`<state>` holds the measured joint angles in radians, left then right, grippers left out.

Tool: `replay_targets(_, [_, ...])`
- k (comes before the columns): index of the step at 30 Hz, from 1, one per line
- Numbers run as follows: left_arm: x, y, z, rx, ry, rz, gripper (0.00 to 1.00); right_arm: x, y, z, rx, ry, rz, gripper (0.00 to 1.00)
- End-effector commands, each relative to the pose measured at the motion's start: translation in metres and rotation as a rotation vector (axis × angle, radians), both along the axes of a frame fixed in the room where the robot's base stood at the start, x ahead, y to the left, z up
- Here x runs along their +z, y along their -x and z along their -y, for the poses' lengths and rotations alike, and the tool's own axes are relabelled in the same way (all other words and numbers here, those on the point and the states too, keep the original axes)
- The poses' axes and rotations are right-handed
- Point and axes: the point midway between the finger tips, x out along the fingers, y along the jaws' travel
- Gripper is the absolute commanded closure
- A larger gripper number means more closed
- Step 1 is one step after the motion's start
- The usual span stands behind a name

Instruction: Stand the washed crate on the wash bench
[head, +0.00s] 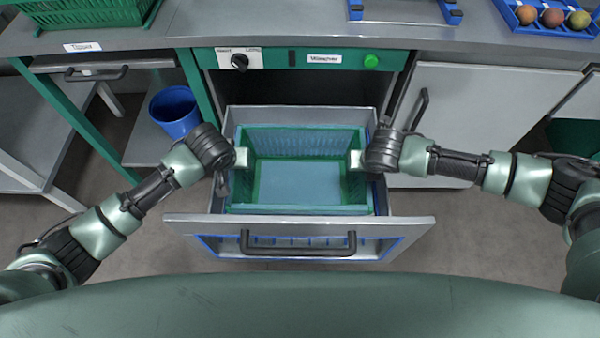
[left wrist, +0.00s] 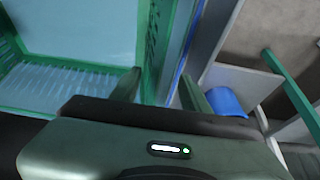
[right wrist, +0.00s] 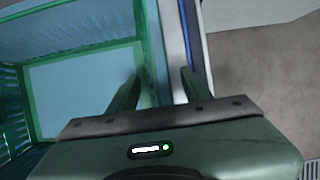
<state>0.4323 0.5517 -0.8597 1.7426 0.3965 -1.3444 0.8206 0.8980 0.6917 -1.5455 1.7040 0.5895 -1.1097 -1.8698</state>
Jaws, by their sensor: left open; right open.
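The green crate (head: 300,209) sits upright and empty in the pulled-out drawer (head: 425,222) under the counter. My left gripper (head: 241,158) is at the crate's left side wall; in the left wrist view its open fingers (left wrist: 160,88) lie either side of that wall. My right gripper (head: 355,160) is at the right side wall; in the right wrist view its open fingers (right wrist: 158,88) lie either side of that wall. I cannot tell whether any finger touches the crate. The grey bench top (head: 290,28) runs above the drawer; which part is the wash bench I cannot tell.
A control strip with a black knob (head: 239,62) and green button (head: 371,61) is above the drawer. A blue bucket (head: 175,112) stands at the left. The bench's middle is clear.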

Motion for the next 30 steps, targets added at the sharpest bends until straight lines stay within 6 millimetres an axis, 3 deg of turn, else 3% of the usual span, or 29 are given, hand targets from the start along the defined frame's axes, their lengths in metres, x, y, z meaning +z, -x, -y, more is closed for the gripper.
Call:
replay_targets(2, [0.0003, -0.0001, 0.0001, 0.000, 0.000, 0.000, 0.54, 0.0001, 0.0001, -0.0002, 0.000, 0.000, 0.000, 0.51])
replay_targets(3, [0.0003, -0.0001, 0.0000, 0.000, 0.000, 0.000, 0.59, 0.0001, 0.0002, -0.0002, 0.000, 0.000, 0.000, 0.57])
replay_targets(7, [0.0004, 0.0000, -0.0001, 0.000, 0.000, 0.000, 0.96, 0.0003, 0.0001, -0.0002, 0.000, 0.000, 0.000, 0.93])
replay_targets(8, [0.0004, 0.0000, -0.0001, 0.000, 0.000, 0.000, 1.00, 0.0003, 0.0001, -0.0003, 0.000, 0.000, 0.000, 1.00])
replay_targets(30, [0.0007, -0.0002, -0.0006, 0.000, -0.002, 0.001, 1.00, 0.0007, -0.0001, 0.0002, 0.001, 0.002, 0.001, 1.00])
